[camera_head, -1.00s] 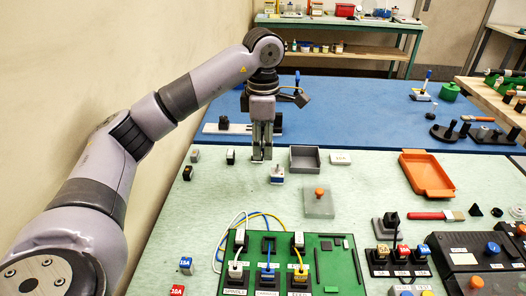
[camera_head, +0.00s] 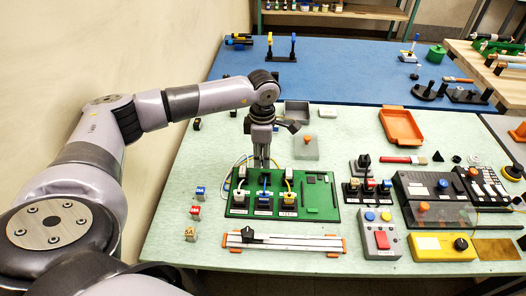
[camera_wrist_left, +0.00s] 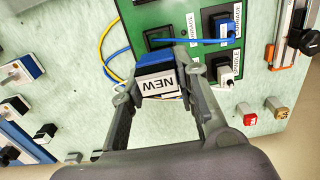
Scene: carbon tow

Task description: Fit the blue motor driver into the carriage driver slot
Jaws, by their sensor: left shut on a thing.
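My left gripper (camera_head: 262,163) points down over the back of the green board (camera_head: 321,207) in the head view. In the left wrist view its fingers (camera_wrist_left: 158,84) are shut on the blue motor driver (camera_wrist_left: 155,64), a blue block with a white "NEW" label. The driver appears just beside a dark rectangular slot (camera_wrist_left: 160,37) in the row labelled "CARRIAGE". I cannot tell whether its underside touches the board. In the head view the gripper mostly hides the driver. My right gripper is not in view.
A blue cable (camera_wrist_left: 195,41) runs along the carriage row to a plug, with a yellow cable (camera_wrist_left: 105,45) beside it. A grey open box (camera_head: 297,112) and an orange tray (camera_head: 401,125) stand behind the board. A linear rail (camera_head: 290,241) lies in front.

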